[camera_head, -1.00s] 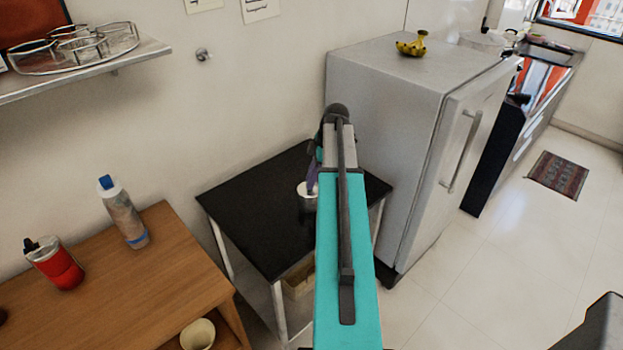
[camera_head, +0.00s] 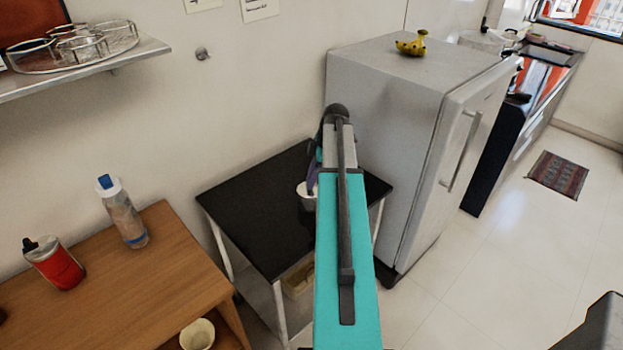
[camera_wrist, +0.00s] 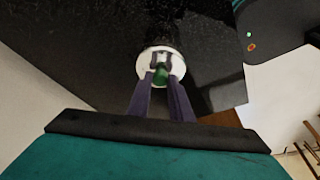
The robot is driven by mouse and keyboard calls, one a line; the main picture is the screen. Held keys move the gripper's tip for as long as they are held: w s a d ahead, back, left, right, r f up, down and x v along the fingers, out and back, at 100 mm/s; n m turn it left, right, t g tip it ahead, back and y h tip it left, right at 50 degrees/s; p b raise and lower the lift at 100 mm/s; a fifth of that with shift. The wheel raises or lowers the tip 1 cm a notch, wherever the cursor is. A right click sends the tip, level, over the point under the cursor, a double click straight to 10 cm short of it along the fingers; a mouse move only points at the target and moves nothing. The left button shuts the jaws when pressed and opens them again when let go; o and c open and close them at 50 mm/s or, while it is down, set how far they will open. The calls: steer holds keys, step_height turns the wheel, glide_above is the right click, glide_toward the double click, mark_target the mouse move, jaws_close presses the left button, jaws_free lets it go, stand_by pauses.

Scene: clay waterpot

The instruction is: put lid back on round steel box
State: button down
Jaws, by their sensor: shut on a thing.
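A round whitish lid with a green knob (camera_wrist: 160,76) shows in the wrist view, its pale rim (camera_wrist: 146,64) seen from above over the black table top. The purple fingers of my gripper (camera_wrist: 162,82) are shut on the knob. In the head view, my gripper (camera_head: 313,178) is partly hidden behind my arm, above the black table (camera_head: 245,205). A pale round shape (camera_head: 306,199) shows just below the fingers there. I cannot tell the lid from the round steel box in it, nor whether they touch.
A grey fridge (camera_head: 385,120) stands close to the right of the black table. A wooden table (camera_head: 140,275) with a bottle (camera_head: 124,215) and a red flask (camera_head: 55,264) is at left. The left part of the black top is clear.

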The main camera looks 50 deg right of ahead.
stand_by(0.9)
steer(key=c, duration=1.5)
jaws_free()
steer(key=shift+o, duration=0.3)
steer(key=o, duration=0.4)
steer(key=shift+r, duration=0.1)
steer(key=shift+r+p, duration=1.7)
steer(key=shift+r, duration=1.7)
jaws_close()
